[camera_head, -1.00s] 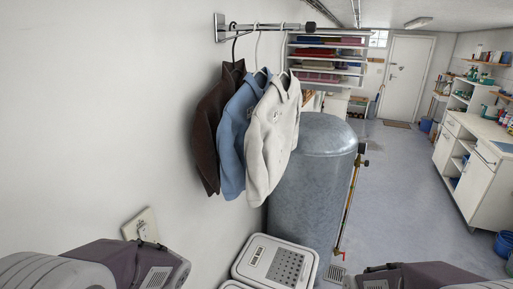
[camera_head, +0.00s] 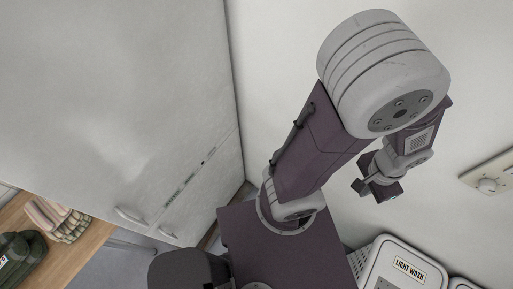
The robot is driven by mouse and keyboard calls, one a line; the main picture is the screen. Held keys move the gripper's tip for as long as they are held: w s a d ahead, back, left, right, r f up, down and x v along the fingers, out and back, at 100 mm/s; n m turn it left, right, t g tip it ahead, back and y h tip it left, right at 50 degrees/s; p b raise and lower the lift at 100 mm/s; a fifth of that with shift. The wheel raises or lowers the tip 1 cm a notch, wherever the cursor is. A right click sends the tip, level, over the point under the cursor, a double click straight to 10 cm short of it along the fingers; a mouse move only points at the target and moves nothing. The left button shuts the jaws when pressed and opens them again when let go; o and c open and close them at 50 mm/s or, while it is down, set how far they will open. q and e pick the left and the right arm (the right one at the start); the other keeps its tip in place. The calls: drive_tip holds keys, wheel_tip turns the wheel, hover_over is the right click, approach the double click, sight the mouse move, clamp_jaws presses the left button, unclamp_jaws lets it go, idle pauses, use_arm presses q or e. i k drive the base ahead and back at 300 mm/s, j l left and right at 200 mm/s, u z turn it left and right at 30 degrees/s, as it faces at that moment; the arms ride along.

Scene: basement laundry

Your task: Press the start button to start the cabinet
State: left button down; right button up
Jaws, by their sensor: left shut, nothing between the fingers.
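A tall light grey cabinet (camera_head: 120,100) fills the left of the view, with two handles low on its front. A narrow strip of small dark marks (camera_head: 188,180) runs along its front near the right edge. I cannot make out a separate start button there. My left arm stands in the middle and right, and its forearm folds down on the right side. My left gripper (camera_head: 366,187) is shut and empty, in front of the white wall, to the right of the cabinet and apart from it. My right gripper is not in view.
A white hamper labelled "LIGHT WASH" (camera_head: 405,268) stands at the bottom right, below my left gripper. A wall plate with a knob (camera_head: 488,185) is at the right edge. A wooden surface (camera_head: 85,235) with folded cloths (camera_head: 58,218) and a dark green item (camera_head: 18,258) is at bottom left.

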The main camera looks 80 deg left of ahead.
sight(214, 150)
drive_tip(key=u, duration=3.8)
